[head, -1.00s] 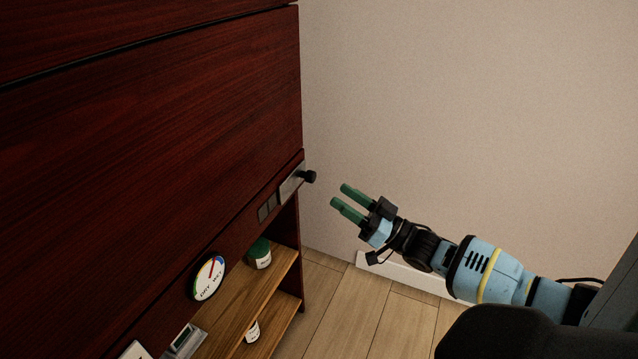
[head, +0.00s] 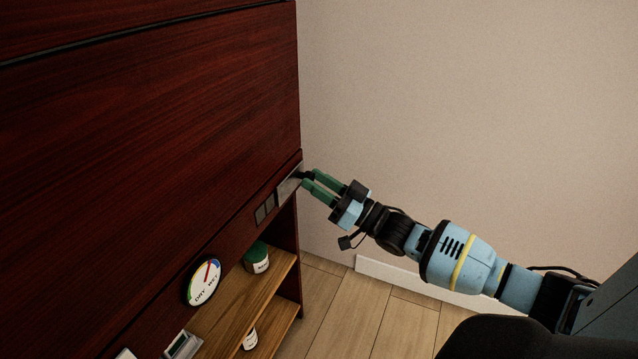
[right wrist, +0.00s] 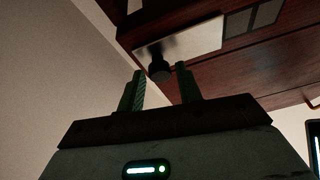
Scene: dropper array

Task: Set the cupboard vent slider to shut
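The cupboard vent slider is a silver plate (head: 288,185) with a black knob at its right end, on the dark red cupboard's rail. Two grey vent slots (head: 264,209) show uncovered to the left of the plate. My right gripper (head: 308,180) is at the knob, its green fingers apart. In the right wrist view the knob (right wrist: 158,66) sits between the two fingertips (right wrist: 160,72), with a gap showing on both sides. The fingers partly hide the knob in the head view. My left gripper is not in view.
Below the rail are open wooden shelves (head: 262,290) with green-lidded jars (head: 257,258). A round dry/wet dial (head: 204,282) is on the cupboard front to the left. A plain wall (head: 460,110) stands to the right, with free room before it.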

